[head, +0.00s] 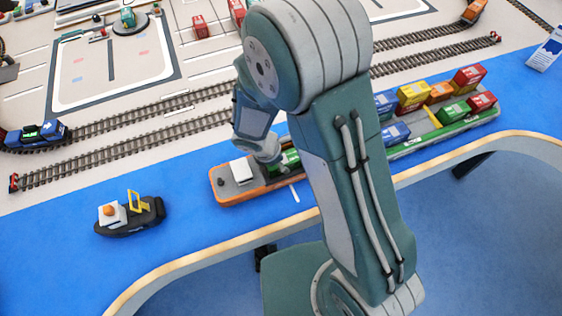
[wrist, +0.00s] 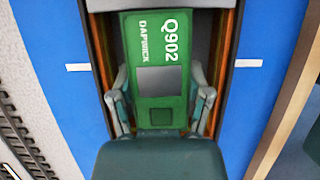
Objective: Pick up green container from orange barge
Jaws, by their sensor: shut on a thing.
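The green container (wrist: 150,48) with white lettering "Q902 DAPWICK" lies in the grey hold of the orange barge in the wrist view. My gripper (wrist: 160,100) has a finger on each long side of it and is shut on it. In the head view the green container (head: 289,158) shows partly beside my gripper (head: 275,166), low over the barge. The orange barge (head: 230,196) floats on the blue surface with a white cabin at its left end. My arm hides its right part. I cannot tell whether the container touches the hold floor.
A small black tugboat (head: 130,216) sits to the left. A long green barge (head: 450,128) with several coloured containers is to the right, partly behind my arm. Railway tracks (head: 130,150) run behind. The table's curved wooden edge (head: 190,252) is in front.

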